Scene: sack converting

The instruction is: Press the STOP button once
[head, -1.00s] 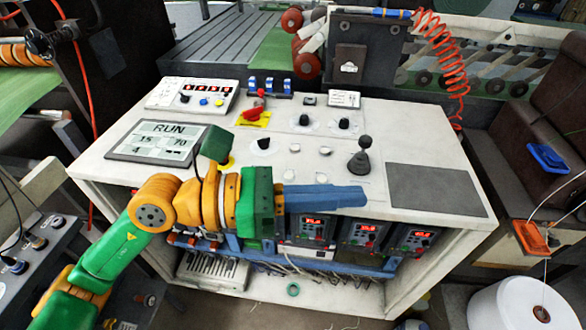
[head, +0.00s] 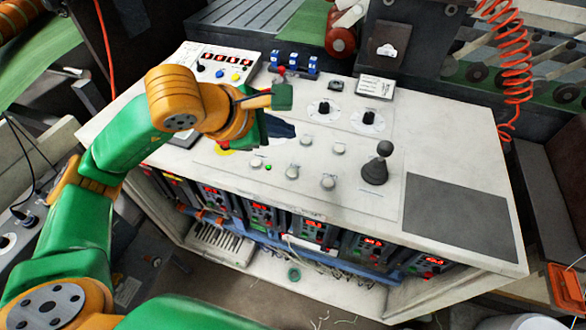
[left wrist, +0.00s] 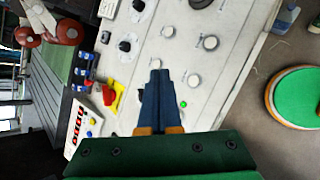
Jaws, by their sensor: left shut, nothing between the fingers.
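The white control console has several pale round buttons, including ones at its middle (head: 292,172) and right of that (head: 328,181). A red and yellow control (head: 225,152) is partly hidden beneath my left wrist. I cannot read any STOP label, so I cannot tell which button it marks. My left gripper (head: 291,131) is shut and empty, with blue fingers over the panel behind the pale buttons. In the left wrist view the fingertips (left wrist: 158,73) point in among the pale buttons (left wrist: 195,80); contact cannot be told. My right gripper is out of view.
A black joystick (head: 376,165) stands right of the buttons. Black knobs (head: 323,108) lie behind them. A small green lamp (head: 267,167) is lit. A red switch on a yellow plate (left wrist: 117,98) shows in the left wrist view. The dark pad (head: 455,215) is clear.

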